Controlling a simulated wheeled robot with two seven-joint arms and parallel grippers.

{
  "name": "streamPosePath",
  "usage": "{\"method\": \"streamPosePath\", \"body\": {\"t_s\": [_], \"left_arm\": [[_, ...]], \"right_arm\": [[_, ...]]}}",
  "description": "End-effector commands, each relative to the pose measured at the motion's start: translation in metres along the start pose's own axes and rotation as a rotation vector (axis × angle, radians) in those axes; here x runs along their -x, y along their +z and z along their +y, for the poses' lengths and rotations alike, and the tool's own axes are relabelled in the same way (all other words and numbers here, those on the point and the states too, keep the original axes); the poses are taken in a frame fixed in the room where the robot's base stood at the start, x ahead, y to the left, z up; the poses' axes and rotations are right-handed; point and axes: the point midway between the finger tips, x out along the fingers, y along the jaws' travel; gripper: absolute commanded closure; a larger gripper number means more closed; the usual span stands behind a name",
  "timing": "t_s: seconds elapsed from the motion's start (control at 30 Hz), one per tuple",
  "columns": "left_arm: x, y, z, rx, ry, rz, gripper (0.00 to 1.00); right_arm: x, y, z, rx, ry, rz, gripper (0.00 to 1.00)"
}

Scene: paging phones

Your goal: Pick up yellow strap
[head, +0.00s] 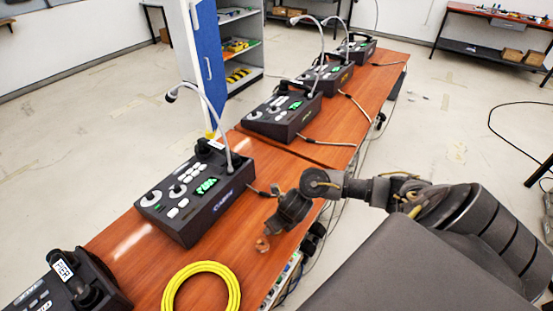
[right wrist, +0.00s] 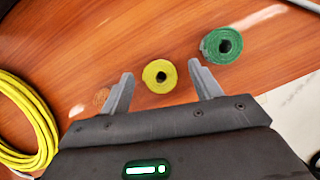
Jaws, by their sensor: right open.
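A yellow strap roll (right wrist: 151,82) with a dark hole in its middle stands out on the orange-brown wooden table (right wrist: 130,38) in the right wrist view. My right gripper (right wrist: 160,74) is open, and the roll appears between its two fingertips with a gap on each side. I cannot tell how far the fingers are above the table. In the head view my right gripper (head: 272,228) hangs over the table's right edge area, and I cannot make out the yellow roll there. My left gripper is not in view.
A green roll (right wrist: 208,48) lies just right of the right finger. A yellow cable coil (head: 170,290) lies at the table's front. Paging phones (head: 178,220) with gooseneck microphones line the table.

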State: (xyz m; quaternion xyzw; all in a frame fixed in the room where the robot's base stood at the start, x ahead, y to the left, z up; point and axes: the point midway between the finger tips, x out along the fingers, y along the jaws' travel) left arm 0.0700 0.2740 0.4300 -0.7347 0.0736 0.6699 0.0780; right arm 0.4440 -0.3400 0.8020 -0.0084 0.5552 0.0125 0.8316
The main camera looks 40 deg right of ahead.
Motion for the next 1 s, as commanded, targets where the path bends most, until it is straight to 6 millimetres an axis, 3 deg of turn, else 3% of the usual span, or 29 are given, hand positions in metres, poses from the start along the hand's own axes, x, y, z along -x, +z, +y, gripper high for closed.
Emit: {"method": "streamPosePath", "body": {"t_s": [0.33,0.7,1.0], "left_arm": [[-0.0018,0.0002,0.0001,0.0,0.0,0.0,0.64],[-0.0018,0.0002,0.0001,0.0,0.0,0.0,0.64],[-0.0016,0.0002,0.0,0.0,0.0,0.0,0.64]], "right_arm": [[-0.0078,-0.0002,-0.0002,0.001,0.0,0.0,0.38],[-0.0076,-0.0001,-0.0003,0.001,0.0,0.0,0.84],[-0.0066,0.0005,-0.0002,0.001,0.0,-0.001,0.85]]}}
